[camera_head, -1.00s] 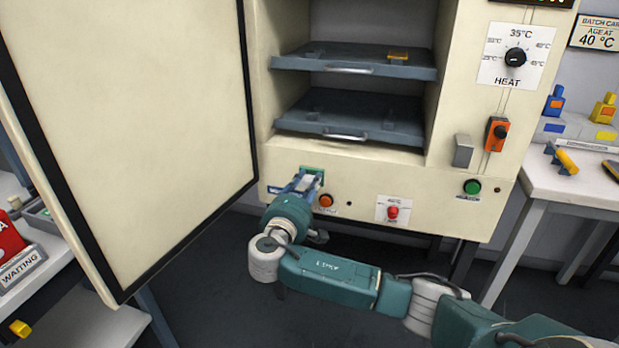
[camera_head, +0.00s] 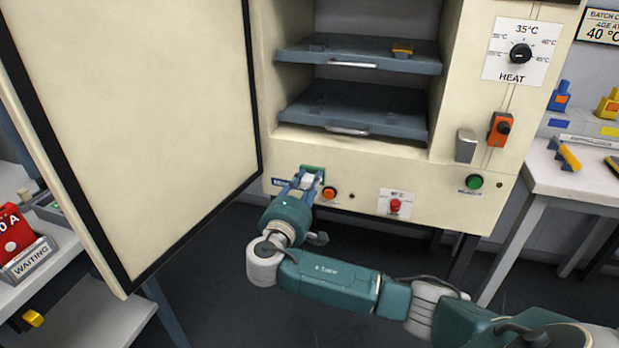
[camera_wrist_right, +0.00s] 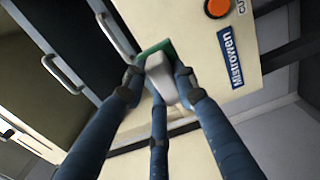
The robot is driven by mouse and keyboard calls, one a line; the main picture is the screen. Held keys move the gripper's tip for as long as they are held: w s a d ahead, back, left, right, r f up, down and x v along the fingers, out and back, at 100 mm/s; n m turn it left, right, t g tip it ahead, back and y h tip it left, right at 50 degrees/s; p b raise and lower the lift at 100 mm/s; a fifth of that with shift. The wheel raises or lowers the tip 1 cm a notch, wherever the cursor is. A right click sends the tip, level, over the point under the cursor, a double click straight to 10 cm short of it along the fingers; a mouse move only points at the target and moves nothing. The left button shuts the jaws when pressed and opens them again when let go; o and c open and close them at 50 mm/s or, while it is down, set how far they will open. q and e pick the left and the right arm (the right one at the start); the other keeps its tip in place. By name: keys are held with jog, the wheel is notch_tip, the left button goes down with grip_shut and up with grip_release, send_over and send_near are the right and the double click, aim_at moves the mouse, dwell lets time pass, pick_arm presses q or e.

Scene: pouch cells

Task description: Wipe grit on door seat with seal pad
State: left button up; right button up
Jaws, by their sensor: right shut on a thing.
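My right gripper (camera_head: 308,184) is shut on the seal pad, a pale block with a green face (camera_wrist_right: 158,70). The green part also shows at the fingertips in the head view (camera_head: 313,169). The pad is at the cream front panel of the oven cabinet (camera_head: 360,170), below the open chamber and left of the orange button. It looks up against the panel, but I cannot tell if it touches. The cabinet door (camera_head: 130,110) stands open at the left. I cannot make out grit; the pad and fingers may hide it. My left gripper is not in view.
Two grey shelves with handles sit in the chamber; the upper one (camera_head: 360,55) holds a small orange piece. An orange button (camera_head: 329,193), a red knob (camera_head: 395,206) and a green button (camera_head: 474,182) are on the panel. A white bench (camera_head: 590,180) stands at the right.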

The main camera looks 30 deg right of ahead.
aim_at(312, 175)
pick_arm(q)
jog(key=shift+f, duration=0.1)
pick_arm(e)
jog(key=shift+d, duration=0.1)
dwell(0.5)
jog(key=shift+w+d, duration=0.2)
jog(key=shift+w, duration=0.05)
jog(key=b+x, duration=0.1)
jog(key=x, duration=0.2)
jog(key=shift+w+d, duration=0.25)
jog(key=shift+d, duration=0.05)
pick_arm(q)
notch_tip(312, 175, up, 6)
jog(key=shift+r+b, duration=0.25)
jog(key=shift+b, duration=0.15)
pick_arm(e)
jog(key=shift+x, duration=1.2)
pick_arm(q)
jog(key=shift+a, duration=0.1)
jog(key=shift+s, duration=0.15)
pick_arm(e)
jog(key=shift+w+d, duration=0.1)
jog(key=shift+d, duration=0.05)
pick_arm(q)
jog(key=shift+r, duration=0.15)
